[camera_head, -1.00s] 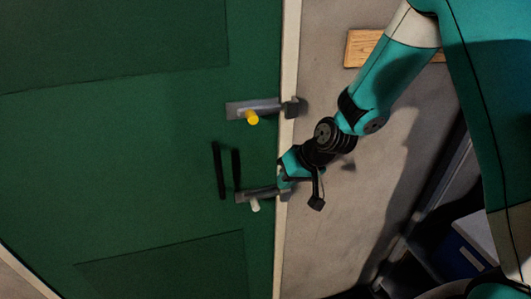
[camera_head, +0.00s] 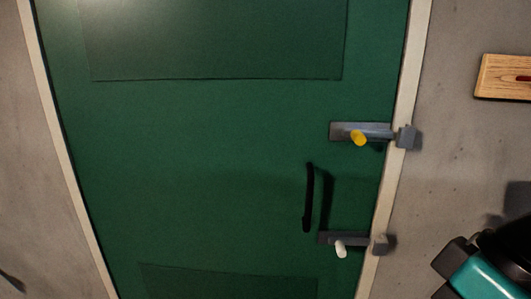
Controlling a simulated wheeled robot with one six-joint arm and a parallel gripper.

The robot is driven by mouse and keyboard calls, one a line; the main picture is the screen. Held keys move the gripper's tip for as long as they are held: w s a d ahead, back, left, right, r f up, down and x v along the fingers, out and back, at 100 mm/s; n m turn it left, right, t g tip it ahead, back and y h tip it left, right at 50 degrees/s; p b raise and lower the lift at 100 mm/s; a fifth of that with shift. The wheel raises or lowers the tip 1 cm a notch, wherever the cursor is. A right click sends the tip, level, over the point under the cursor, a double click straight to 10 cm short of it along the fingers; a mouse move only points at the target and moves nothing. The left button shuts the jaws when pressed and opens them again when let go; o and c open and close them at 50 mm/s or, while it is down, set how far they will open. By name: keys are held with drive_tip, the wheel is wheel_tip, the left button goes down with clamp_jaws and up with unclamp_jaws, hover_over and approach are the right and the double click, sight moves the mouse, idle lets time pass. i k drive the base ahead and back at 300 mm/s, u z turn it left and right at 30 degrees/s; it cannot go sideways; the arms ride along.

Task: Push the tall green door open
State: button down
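The tall green door (camera_head: 220,150) fills the middle of the view and looks shut in its pale frame (camera_head: 400,100). A black vertical pull handle (camera_head: 308,198) is on its right side. A grey slide bolt with a yellow knob (camera_head: 359,137) sits above the handle, facing a grey keeper (camera_head: 407,137) on the frame. A second bolt with a white knob (camera_head: 341,249) sits lower, beside its own keeper (camera_head: 382,243). I cannot tell whether either bar is inside its keeper. Part of my teal and black arm shows at the lower right, apart from the door; my gripper's fingertips are not visible.
Grey wall stands on both sides of the door frame. A wooden board (camera_head: 500,78) is fixed on the right wall. No loose object shows in front of the door.

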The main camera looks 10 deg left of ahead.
sight(212, 159)
drive_tip(key=k, duration=1)
drive_tip(key=z, duration=0.75)
drive_tip(key=i, duration=0.85)
drive_tip(key=u, duration=0.9)
